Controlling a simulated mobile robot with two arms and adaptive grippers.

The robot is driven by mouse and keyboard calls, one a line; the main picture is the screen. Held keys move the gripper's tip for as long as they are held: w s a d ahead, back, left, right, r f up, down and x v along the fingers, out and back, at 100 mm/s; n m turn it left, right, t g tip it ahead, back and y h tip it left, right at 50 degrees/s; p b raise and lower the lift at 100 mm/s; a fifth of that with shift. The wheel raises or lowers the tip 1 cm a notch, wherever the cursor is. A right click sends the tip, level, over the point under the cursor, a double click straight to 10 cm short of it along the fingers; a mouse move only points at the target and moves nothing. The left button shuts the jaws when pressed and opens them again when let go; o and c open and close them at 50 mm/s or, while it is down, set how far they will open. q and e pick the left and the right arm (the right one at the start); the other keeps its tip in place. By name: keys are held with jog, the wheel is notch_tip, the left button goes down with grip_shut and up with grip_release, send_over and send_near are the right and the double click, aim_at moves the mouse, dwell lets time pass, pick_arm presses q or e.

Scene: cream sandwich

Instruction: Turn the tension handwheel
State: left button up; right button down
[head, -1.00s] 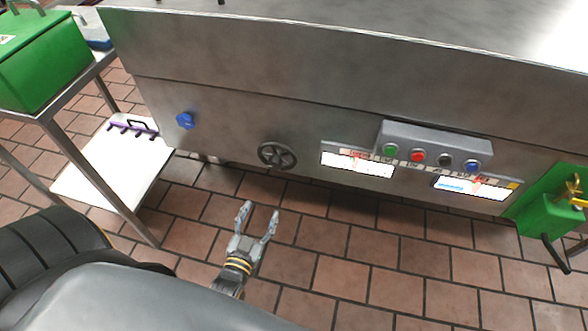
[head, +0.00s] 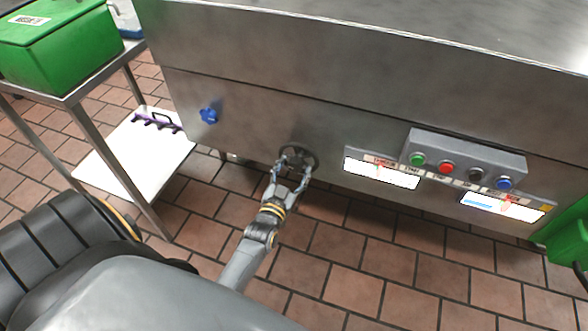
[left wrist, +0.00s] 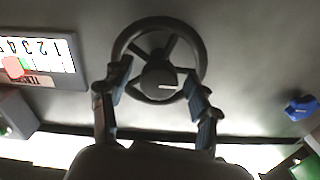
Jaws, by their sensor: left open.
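The tension handwheel (head: 299,155) is a dark spoked wheel on the front panel of the steel machine. It also shows in the left wrist view (left wrist: 159,83), with its hub in the middle and its rim around it. My left gripper (head: 294,163) is open in front of the wheel. In the left wrist view its two fingers (left wrist: 158,90) stand on either side of the hub, overlapping the lower rim. I cannot tell whether they touch the wheel. The gripper hides the lower part of the wheel in the head view. My right gripper is not in view.
A blue knob (head: 209,115) is left of the wheel. Right of it are a scale label (head: 381,172) and a control box (head: 465,158) with coloured buttons. A steel table with a green crate (head: 58,40) stands at the left. The tiled floor below is clear.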

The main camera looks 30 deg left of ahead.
pick_arm(q)
jog(key=shift+w, duration=0.25)
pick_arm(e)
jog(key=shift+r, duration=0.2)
pick_arm(q)
jog(key=c, duration=1.2)
jog(key=shift+r, duration=0.1)
jog(key=n+p, duration=0.2)
jog(key=n, duration=0.3)
jog(key=shift+r, duration=0.2)
jog(key=shift+w+n+p, duration=0.1)
jog(key=shift+n+p, duration=0.3)
jog(key=shift+n, duration=1.5)
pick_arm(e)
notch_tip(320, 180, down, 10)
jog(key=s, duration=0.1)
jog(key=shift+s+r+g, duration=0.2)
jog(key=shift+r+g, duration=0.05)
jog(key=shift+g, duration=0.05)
